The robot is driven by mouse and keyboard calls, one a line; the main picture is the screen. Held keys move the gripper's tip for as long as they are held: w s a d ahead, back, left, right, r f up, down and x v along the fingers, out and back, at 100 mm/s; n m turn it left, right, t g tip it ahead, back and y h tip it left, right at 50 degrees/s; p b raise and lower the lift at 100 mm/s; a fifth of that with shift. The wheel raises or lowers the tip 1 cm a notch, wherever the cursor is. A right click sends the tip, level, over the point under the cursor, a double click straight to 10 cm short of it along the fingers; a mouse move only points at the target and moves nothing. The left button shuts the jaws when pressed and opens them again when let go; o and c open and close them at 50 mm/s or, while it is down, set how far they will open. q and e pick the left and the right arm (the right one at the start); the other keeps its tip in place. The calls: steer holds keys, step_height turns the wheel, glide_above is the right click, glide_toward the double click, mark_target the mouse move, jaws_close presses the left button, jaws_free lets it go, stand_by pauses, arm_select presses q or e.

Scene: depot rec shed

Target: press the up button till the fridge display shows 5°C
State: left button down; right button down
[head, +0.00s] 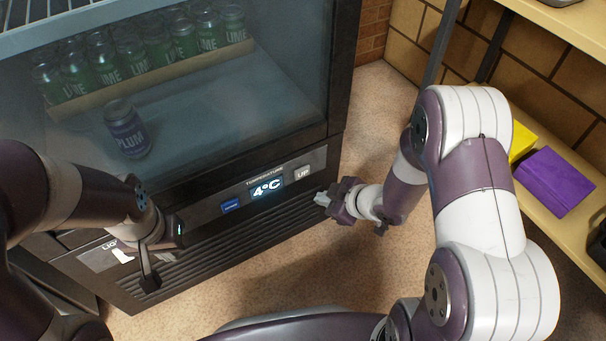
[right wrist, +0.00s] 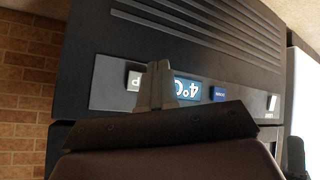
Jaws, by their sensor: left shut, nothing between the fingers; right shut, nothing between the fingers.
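The fridge display (head: 267,188) reads 4°C on the dark panel below the glass door; it also shows upside down in the right wrist view (right wrist: 188,91). The light grey UP button (head: 303,174) is right of the display, and the blue DOWN button (head: 231,206) is left of it. My right gripper (head: 322,199) is shut and empty, just in front of and below the UP button. In the right wrist view its fingertips (right wrist: 158,72) partly cover the UP button (right wrist: 133,82); contact cannot be made out. My left gripper (head: 149,278) is shut and empty, near the LIGHT label.
A white light switch (head: 123,256) sits at the panel's left, close to my left gripper. Behind the glass stand several green LIME cans (head: 160,45) and a PLUM can (head: 126,130). A shelf (head: 560,215) with a purple box (head: 554,181) stands at right.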

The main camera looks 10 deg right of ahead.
mark_target(302, 172)
steer(key=shift+w+a, duration=0.3)
steer(key=shift+w, duration=0.5)
steer(key=shift+w+a, duration=0.25)
steer(key=shift+w, duration=0.5)
steer(key=shift+w+a, duration=0.3)
steer(key=shift+w, duration=0.5)
steer(key=shift+w+p, duration=0.15)
steer(key=shift+p, duration=0.15)
steer(key=shift+w+a, duration=0.15)
steer(key=shift+w, duration=0.1)
steer(key=shift+w+a+p, duration=0.15)
steer(key=shift+w+p, duration=0.15)
steer(key=shift+w, duration=0.05)
stand_by(0.5)
stand_by(0.3)
steer(key=shift+s+d, duration=0.3)
steer(key=shift+s, duration=0.45)
